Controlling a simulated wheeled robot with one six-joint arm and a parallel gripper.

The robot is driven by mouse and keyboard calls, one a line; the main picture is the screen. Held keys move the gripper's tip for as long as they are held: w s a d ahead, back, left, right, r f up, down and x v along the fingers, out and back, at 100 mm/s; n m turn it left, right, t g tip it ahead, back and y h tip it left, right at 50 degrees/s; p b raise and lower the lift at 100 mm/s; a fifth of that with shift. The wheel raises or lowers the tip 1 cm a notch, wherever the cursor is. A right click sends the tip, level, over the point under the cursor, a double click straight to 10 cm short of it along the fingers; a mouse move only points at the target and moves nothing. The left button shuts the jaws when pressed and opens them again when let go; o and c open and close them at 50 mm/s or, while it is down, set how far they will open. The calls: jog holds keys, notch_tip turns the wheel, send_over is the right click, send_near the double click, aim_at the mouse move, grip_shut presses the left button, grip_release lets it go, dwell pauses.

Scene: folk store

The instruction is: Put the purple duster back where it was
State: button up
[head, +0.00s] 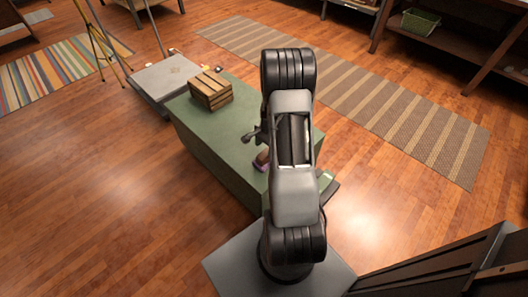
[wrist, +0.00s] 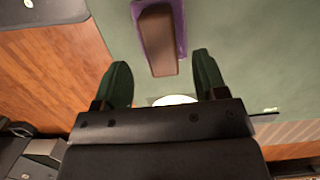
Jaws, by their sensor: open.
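The purple duster (wrist: 158,42) has a brown block-like top on a purple base. It lies on the green surface, just beyond my open fingertips in the wrist view. In the head view the duster (head: 261,161) is partly hidden behind my arm. My gripper (wrist: 161,72) is open and empty, its two dark green fingers apart, with the duster ahead of the gap and not held. In the head view my gripper (head: 254,134) shows beside my arm, above the green counter (head: 205,135).
A wooden crate (head: 211,91) stands at the far left end of the counter. A grey platform (head: 163,75) adjoins that end. A white round thing (wrist: 175,100) is partly hidden behind my gripper. The counter between crate and duster looks mostly clear.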

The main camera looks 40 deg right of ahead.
jog(key=r, duration=0.3)
jog(key=r+p, duration=0.1)
jog(key=shift+d+r, duration=0.35)
jog(key=shift+r, duration=0.05)
jog(key=s+a+r+n+t+h, duration=0.1)
jog(key=s+a+r+n, duration=0.4)
jog(key=a+r+n, duration=0.3)
jog(key=s+a+r+n+t, duration=0.2)
jog(key=s+a+r+n, duration=0.4)
jog(key=a+r, duration=0.7)
jog(key=shift+n+h, duration=0.4)
jog(key=shift+n, duration=0.8)
jog(key=shift+a, duration=0.1)
